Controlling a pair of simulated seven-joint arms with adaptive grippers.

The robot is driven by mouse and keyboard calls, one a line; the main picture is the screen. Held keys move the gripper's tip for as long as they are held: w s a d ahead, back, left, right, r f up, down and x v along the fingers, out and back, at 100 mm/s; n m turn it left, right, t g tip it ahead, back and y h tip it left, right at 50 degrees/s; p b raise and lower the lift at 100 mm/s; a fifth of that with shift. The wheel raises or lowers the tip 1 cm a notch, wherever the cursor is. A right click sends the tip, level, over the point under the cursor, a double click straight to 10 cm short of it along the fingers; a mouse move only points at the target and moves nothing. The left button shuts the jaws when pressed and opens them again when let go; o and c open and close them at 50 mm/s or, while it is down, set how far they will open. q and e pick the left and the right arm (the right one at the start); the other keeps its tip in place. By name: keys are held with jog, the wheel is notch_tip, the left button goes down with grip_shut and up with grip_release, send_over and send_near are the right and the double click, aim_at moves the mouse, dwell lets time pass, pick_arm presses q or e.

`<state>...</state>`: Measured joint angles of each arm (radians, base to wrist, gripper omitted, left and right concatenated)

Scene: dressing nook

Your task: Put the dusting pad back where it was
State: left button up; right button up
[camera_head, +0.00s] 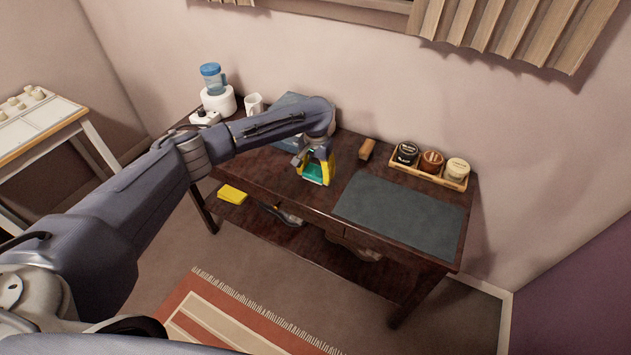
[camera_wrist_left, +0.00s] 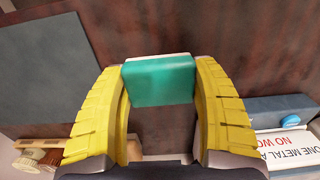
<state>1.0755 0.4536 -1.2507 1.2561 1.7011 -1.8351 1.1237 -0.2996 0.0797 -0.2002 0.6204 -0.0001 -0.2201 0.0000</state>
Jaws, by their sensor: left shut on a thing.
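The dusting pad appears to be the teal block with a white layer, between my left fingers in the head view (camera_head: 314,173) and in the left wrist view (camera_wrist_left: 160,82). My left gripper (camera_head: 317,168), with yellow fingers, is shut on it. The pad is over the dark wooden table (camera_head: 352,168), left of the grey mat (camera_head: 402,212). I cannot tell whether it touches the tabletop. The fingers cover its sides. My right gripper is not in view.
A wooden block (camera_head: 367,149) and a tray (camera_head: 436,178) of several tins stand at the back right. A blue-grey box (camera_head: 289,99) is partly behind my left arm. A mug (camera_head: 254,104) and a water dispenser (camera_head: 216,86) stand further left. A yellow cloth (camera_head: 232,194) lies on the lower shelf.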

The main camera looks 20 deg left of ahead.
aim_at(316, 185)
pick_arm(q)
jog(key=shift+f, duration=2.1)
jog(key=o, duration=1.3)
jog(key=shift+f, duration=0.1)
jog(key=shift+o, duration=0.2)
notch_tip(316, 185, up, 12)
jog(key=shift+r, duration=0.15)
